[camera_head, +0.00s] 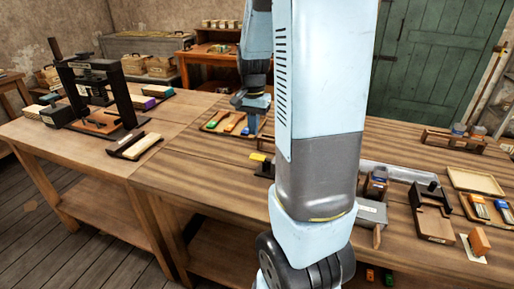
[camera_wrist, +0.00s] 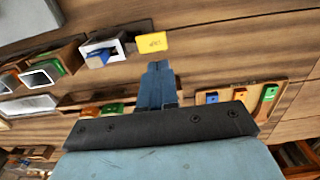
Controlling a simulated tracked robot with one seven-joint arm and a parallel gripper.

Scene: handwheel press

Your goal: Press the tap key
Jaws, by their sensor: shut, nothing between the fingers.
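My gripper (camera_wrist: 158,72) is shut and empty, its blue-grey fingers together in the wrist view. In the head view my gripper (camera_head: 253,122) hangs over the bench beside a wooden board. That board (camera_wrist: 284,88) carries a blue (camera_wrist: 212,98), an orange (camera_wrist: 240,95) and a green (camera_wrist: 268,93) piece, to the right of the fingers. A small yellow block (camera_wrist: 152,42) with dark lettering lies just beyond the fingertips; it also shows in the head view (camera_head: 257,157). The lettering is too small to read. I cannot tell which piece is the tap key, or whether the fingers touch anything.
A black press frame (camera_head: 95,90) stands on the left bench. A wooden box (camera_head: 433,212) and a tray (camera_head: 476,181) are at the right. My arm hides the bench's middle.

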